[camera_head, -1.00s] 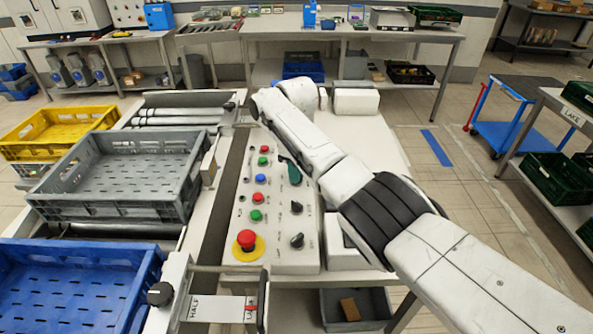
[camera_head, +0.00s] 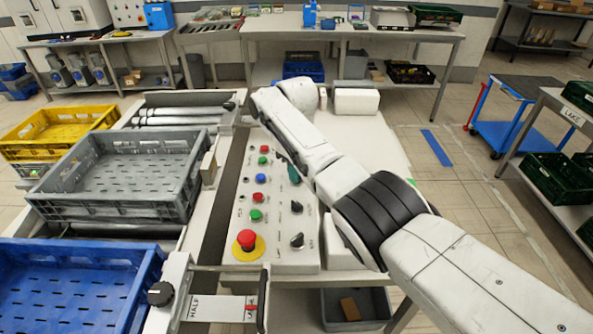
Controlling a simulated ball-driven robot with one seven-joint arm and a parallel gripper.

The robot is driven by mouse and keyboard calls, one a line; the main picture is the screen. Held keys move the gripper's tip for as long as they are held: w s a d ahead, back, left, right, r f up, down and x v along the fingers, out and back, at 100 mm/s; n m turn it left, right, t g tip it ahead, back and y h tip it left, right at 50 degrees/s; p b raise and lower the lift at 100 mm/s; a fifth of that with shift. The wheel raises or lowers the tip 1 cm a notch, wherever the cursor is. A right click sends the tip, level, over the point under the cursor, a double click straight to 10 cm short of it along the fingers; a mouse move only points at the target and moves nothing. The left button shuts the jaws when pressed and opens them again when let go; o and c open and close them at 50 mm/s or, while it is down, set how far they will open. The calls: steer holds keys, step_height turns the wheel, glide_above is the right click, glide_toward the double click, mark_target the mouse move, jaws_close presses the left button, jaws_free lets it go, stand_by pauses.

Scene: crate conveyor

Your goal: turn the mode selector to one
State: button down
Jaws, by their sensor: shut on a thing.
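The control panel (camera_head: 275,258) stands in the middle, with coloured buttons and dark rotary knobs on its sloped white face. Two black knobs show, an upper one (camera_head: 297,207) and a lower one (camera_head: 298,240). A dark green knob (camera_head: 294,174) sits higher up, partly covered by my forearm. The labels are too small to read, so I cannot tell which knob is the mode selector. My arm reaches from the lower right over the panel's upper right side. My gripper is hidden behind my own arm, and so is whatever it touches.
A red emergency button (camera_head: 246,239) on yellow is at the panel's near left. A grey crate (camera_head: 120,208) sits on the conveyor to the left, a blue crate (camera_head: 80,245) nearer, a yellow crate (camera_head: 55,150) behind. A lever plate marked HALF (camera_head: 215,308) is in front.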

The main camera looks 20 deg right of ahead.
steer(key=c, duration=1.2)
jaws_free()
steer(key=shift+r, duration=0.1)
step_height(320, 180, up, 11)
steer(key=shift+f+b, duration=0.1)
steer(key=shift+b, duration=0.4)
